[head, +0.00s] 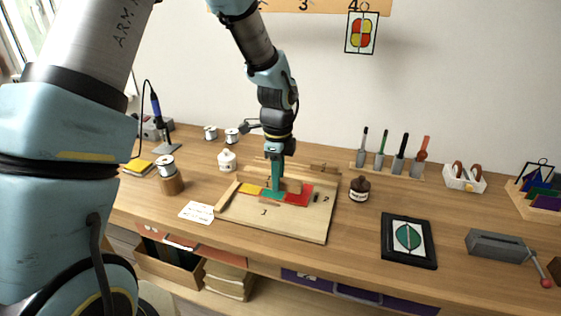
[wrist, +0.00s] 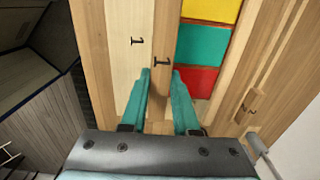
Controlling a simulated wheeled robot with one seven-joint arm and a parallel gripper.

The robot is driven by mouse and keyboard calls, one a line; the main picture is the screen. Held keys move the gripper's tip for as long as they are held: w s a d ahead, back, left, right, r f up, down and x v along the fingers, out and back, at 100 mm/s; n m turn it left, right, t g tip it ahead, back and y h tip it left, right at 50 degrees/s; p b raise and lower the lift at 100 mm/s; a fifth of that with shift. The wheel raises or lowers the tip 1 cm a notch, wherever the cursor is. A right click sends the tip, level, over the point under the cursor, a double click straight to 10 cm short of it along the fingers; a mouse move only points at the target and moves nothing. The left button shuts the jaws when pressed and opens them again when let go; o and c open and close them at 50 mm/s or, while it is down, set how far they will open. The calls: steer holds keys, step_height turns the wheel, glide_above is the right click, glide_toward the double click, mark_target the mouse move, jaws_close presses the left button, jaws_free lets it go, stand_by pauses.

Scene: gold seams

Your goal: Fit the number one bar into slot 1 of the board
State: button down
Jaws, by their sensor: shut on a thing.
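The number one bar (wrist: 166,32) is a plain wooden strip with a black 1, seen in the wrist view between my fingertips. My gripper (wrist: 161,76) is shut on it; in the head view my gripper (head: 275,190) is low over the middle of the board. The pale wooden board (head: 288,226) carries a printed 1 beside the bar in the wrist view (wrist: 124,60). The bar runs alongside yellow, green and red tiles (wrist: 203,43). Slot 1 itself is hidden; I cannot tell whether the bar is raised or seated.
A wooden strip (head: 228,196) lies along the board's left side. A white card (head: 197,212) is to its left. A dark bottle (head: 359,188) stands right of the board, with a framed picture (head: 408,240) farther right. Upright tools (head: 397,160) stand behind.

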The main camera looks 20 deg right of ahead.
steer(key=shift+s+a+f, duration=0.1)
steer(key=shift+s+f, duration=0.05)
steer(key=shift+f, duration=0.05)
steer(key=shift+f+b, duration=1.85)
steer(key=shift+f, duration=0.15)
steer(key=shift+p, duration=0.4)
steer(key=shift+f, duration=0.75)
stand_by(1.1)
stand_by(0.8)
steer(key=c, duration=0.6)
jaws_free()
steer(key=o, duration=0.4)
